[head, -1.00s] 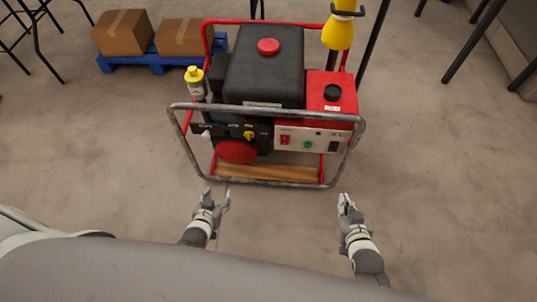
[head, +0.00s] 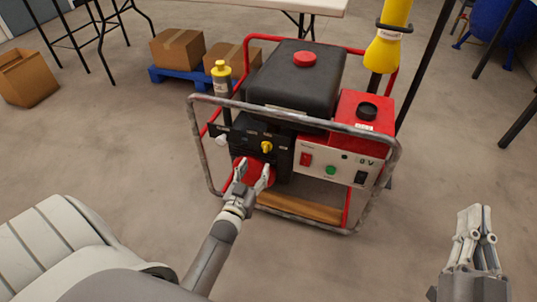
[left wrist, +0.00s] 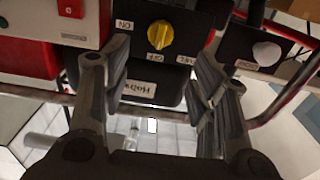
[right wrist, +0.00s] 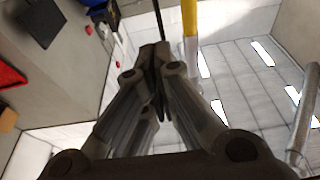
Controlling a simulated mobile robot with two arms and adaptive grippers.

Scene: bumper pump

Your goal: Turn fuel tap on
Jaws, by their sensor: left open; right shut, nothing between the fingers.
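The yellow fuel tap (head: 266,147) is a small knob on the generator's dark front panel. In the left wrist view the yellow tap (left wrist: 160,37) sits between upside-down labels, ON to its left and OFF just below it. I cannot tell which label it points at. My left gripper (head: 252,176) is open in front of the panel, a little below the tap in the head view. In the left wrist view its fingers (left wrist: 165,72) stand either side of the tap, apart from it. My right gripper (head: 476,212) is shut and empty, off to the right of the generator.
A grey tube frame (head: 290,118) runs around the generator, its top bar crossing above the panel. A white knob (head: 221,140) sits left of the tap and a red switch (head: 305,159) right of it. Floor in front is clear.

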